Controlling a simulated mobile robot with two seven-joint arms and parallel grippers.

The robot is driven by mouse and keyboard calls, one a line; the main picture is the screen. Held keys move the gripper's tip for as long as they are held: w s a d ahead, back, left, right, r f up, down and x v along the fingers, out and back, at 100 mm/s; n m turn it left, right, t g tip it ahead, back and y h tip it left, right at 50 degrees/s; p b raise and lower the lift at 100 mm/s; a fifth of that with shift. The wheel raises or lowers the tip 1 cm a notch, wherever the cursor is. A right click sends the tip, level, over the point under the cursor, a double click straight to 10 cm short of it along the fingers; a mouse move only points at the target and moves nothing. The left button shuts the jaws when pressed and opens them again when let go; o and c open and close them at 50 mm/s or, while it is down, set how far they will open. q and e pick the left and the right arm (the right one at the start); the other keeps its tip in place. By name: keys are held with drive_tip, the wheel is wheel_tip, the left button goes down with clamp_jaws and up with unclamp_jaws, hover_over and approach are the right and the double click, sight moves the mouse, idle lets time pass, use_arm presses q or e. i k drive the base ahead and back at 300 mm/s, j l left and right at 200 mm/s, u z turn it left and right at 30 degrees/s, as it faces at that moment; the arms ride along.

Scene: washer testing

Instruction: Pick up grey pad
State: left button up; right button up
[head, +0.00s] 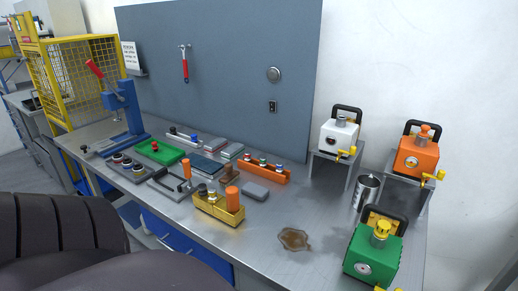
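A grey pad (255,191) with rounded corners lies flat on the metal workbench (240,262), near the middle. It is right of a yellow tray (220,206) and in front of an orange rack (264,173). Nothing covers it. Flat grey pieces (231,151) also lie farther back, by the blue-grey back panel. Neither of my grippers shows in the head view.
A green machine (373,257), a metal can (366,191), and white (339,135) and orange (418,157) machines on stands are at right. A blue press (124,108) stands at left. Bare bench surrounds the pad's right side.

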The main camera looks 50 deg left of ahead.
sight(257, 192)
drive_tip(key=k+j+z, duration=0.15)
drive_tip(key=j, duration=0.25)
drive_tip(key=k+j+z, duration=0.15)
drive_tip(key=k+j, duration=0.4)
drive_tip(key=j, duration=0.15)
drive_tip(key=k+j, duration=0.2)
drive_tip(key=j, duration=0.2)
drive_tip(key=z, duration=0.05)
